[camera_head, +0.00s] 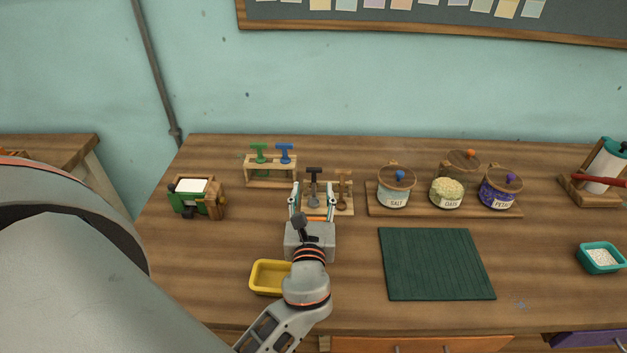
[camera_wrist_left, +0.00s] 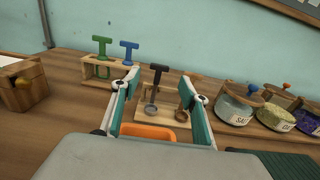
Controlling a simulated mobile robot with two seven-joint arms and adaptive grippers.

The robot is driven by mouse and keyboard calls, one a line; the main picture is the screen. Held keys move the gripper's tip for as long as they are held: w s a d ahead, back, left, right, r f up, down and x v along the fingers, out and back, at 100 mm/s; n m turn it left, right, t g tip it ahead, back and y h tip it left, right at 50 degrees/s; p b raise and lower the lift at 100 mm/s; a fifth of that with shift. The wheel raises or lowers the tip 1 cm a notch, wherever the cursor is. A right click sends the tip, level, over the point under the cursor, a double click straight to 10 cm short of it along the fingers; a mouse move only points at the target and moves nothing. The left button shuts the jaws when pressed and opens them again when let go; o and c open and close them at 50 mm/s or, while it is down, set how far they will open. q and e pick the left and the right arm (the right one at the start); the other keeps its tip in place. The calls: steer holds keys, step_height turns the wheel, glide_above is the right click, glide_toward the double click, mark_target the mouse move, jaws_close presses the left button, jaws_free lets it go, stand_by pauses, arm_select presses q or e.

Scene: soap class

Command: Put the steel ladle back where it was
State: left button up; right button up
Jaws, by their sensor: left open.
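The steel ladle (camera_head: 314,182) has a dark T-shaped handle and stands upright at the left side of a small wooden stand (camera_head: 345,211). It also shows in the left wrist view (camera_wrist_left: 152,94). A brown, copper-looking ladle (camera_head: 343,188) is beside it on the right. My left gripper (camera_head: 314,194) is open, with its fingers pointing at the stand. In the left wrist view the steel ladle shows between the open fingers (camera_wrist_left: 158,86), apart from both. Contact between ladle and stand is partly hidden. My right gripper is out of view.
A rack with green and blue T-handled tools (camera_head: 270,183) stands behind left. A green-and-wood box (camera_head: 188,199) is farther left. A yellow tray (camera_head: 266,289) is near my wrist. The dark green mat (camera_head: 436,263) is bare.

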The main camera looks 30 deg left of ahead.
arm_select(q)
steer(key=shift+v, duration=1.35)
